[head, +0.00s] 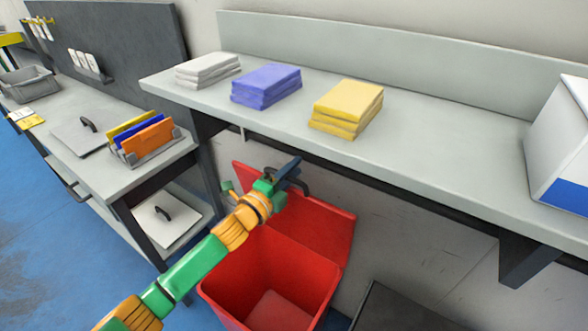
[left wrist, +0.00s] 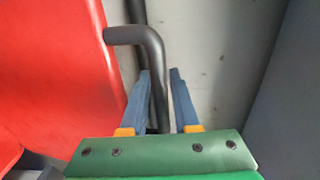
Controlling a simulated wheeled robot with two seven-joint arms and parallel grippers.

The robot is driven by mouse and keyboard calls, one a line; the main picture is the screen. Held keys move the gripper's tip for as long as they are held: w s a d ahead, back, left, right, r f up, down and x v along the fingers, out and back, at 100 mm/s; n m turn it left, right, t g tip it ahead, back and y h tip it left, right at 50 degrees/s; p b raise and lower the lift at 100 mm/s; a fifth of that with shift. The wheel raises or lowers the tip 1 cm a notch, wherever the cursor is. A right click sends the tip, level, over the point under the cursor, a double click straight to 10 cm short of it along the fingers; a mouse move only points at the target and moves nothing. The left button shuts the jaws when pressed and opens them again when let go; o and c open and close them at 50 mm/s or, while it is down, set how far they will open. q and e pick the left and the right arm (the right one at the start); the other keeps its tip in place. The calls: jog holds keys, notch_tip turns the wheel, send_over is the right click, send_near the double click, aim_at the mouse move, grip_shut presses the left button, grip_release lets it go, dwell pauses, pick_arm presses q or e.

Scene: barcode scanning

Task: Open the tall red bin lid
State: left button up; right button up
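The tall red bin (head: 225,290) stands below the shelf, and I can see down into its empty interior. Its red lid (head: 325,222) is raised and leans back toward the wall behind the bin. In the left wrist view the lid (left wrist: 60,65) fills the left side, with its dark bent handle (left wrist: 125,35) sticking out from it. My left gripper (head: 291,168) is at the upper part of the lid, by the handle. In the left wrist view its blue fingers (left wrist: 160,72) are apart, with the handle's bar between them. My right gripper is out of view.
A grey shelf (head: 440,135) runs above and behind the lid, holding white, blue and yellow stacks. A white box (head: 560,125) stands at its right end. A workbench (head: 95,165) is on the left. A dark bin (head: 395,310) is at the bottom right.

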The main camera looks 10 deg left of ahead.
pick_arm(q)
grip_shut()
dwell(1.5)
